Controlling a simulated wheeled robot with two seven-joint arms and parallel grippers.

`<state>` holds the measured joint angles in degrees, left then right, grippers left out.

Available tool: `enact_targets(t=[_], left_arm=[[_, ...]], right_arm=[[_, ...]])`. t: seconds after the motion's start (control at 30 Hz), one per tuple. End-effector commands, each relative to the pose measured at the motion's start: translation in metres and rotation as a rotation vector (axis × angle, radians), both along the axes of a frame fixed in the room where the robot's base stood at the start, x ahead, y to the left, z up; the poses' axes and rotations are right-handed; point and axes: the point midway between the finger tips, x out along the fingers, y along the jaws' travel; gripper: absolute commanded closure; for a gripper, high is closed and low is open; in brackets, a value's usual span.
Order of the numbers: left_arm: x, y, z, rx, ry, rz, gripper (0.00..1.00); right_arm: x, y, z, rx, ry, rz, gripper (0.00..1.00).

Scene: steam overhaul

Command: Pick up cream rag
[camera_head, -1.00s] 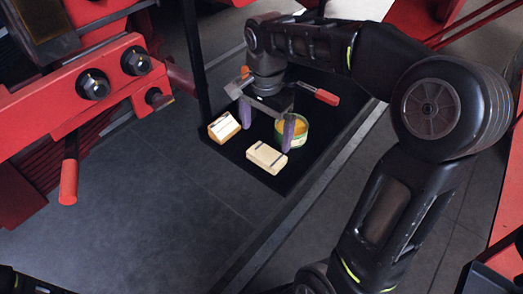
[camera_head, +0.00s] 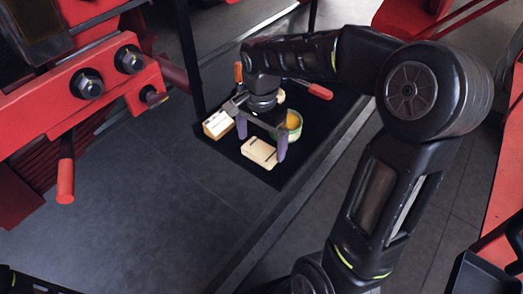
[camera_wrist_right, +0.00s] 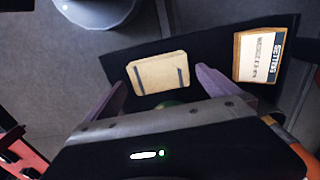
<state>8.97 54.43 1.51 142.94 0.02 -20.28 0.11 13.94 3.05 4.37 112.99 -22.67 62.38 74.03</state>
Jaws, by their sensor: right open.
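The cream rag (camera_head: 260,153) is a flat, folded pad with two dark stripes. It lies on the black shelf (camera_head: 285,176) near its front edge. My right gripper (camera_head: 262,137) is open and points down, with its two purple fingers above and close to the rag. In the right wrist view the rag (camera_wrist_right: 158,74) shows between and beyond the fingertips (camera_wrist_right: 161,82), and nothing is held. I cannot tell the exact height of the fingertips above the shelf. My left gripper is not in view.
A small labelled box (camera_head: 218,124) stands left of the rag. A green-rimmed tin (camera_head: 294,124) with orange contents and a red-handled tool (camera_head: 319,91) lie close behind. A dark upright post (camera_head: 189,65) and red machinery with bolts (camera_head: 88,84) stand to the left.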

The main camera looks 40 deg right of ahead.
Motion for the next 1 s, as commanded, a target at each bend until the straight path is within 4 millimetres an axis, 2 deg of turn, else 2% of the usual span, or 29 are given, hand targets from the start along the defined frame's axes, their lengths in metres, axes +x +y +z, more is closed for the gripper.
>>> enact_targets(t=[0.1, 0.23, 0.8, 1.0], left_arm=[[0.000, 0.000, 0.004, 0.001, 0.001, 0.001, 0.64], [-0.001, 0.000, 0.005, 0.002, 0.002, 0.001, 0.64], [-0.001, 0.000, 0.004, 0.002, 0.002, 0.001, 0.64], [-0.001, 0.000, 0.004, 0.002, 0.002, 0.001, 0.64]], right_arm=[[-0.002, 0.000, -0.018, 0.000, 0.005, 0.000, 0.00], [-0.001, 0.000, -0.028, 0.001, 0.001, 0.001, 0.00], [-0.001, 0.000, -0.028, 0.000, 0.000, 0.001, 0.00], [-0.001, 0.000, -0.028, 0.000, 0.000, 0.001, 0.15]])
